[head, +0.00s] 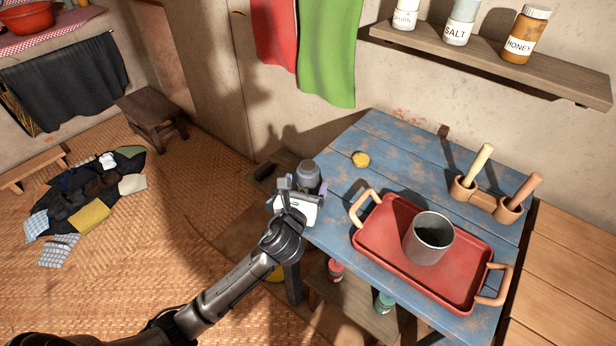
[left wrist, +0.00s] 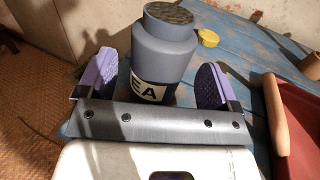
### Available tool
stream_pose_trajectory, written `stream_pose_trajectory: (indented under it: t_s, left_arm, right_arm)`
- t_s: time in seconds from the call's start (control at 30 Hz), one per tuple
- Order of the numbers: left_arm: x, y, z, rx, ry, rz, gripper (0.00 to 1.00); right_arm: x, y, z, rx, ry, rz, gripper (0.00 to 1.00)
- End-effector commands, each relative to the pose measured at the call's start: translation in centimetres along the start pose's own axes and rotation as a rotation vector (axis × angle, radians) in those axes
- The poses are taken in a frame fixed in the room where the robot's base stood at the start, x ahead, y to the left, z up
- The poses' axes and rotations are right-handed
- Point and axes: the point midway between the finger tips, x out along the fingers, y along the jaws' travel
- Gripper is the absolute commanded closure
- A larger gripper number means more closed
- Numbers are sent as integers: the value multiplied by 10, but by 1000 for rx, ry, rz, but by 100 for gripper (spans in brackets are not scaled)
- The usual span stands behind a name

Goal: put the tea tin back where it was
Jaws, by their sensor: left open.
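The tea tin (head: 307,177) is a grey-blue jar standing upright by the left edge of the blue table. In the left wrist view the tin (left wrist: 163,55) shows part of a white label reading "EA" and an open top with dark speckled contents. My left gripper (head: 298,190) is open at the tin. In the left wrist view its purple finger pads (left wrist: 157,86) stand on either side of the tin, with visible gaps. A small yellow lid-like disc (head: 361,159) lies on the table behind and right of the tin. My right gripper is not in view.
A red tray (head: 381,246) with wooden handles holds a metal cup (head: 428,239) on the blue table (head: 385,135). A wooden holder (head: 487,202) with two pestle-like handles stands at the right.

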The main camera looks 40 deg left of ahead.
Motion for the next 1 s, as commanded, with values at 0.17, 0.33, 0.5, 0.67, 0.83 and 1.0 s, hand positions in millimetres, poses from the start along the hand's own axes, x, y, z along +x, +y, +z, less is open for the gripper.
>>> stream_pose_trajectory:
  t_s: [0.17, 0.33, 0.5, 0.67, 0.83, 1.0]
  left_arm:
    - [-36, 0, 2, 0, 3, -1, 14]
    - [-64, 0, 2, -2, 3, -1, 14]
    - [-82, 0, 0, -1, 2, 0, 14]
    - [-90, 0, 1, -1, 1, 0, 14]
    - [-94, 1, -3, -31, 14, 3, 14]
    - [-110, 7, -28, -316, 138, 43, 14]
  right_arm:
    - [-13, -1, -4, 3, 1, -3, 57]
    - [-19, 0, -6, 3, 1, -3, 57]
    - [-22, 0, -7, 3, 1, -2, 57]
    - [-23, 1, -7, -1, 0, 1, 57]
    - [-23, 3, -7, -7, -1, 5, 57]
    - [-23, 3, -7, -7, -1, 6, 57]
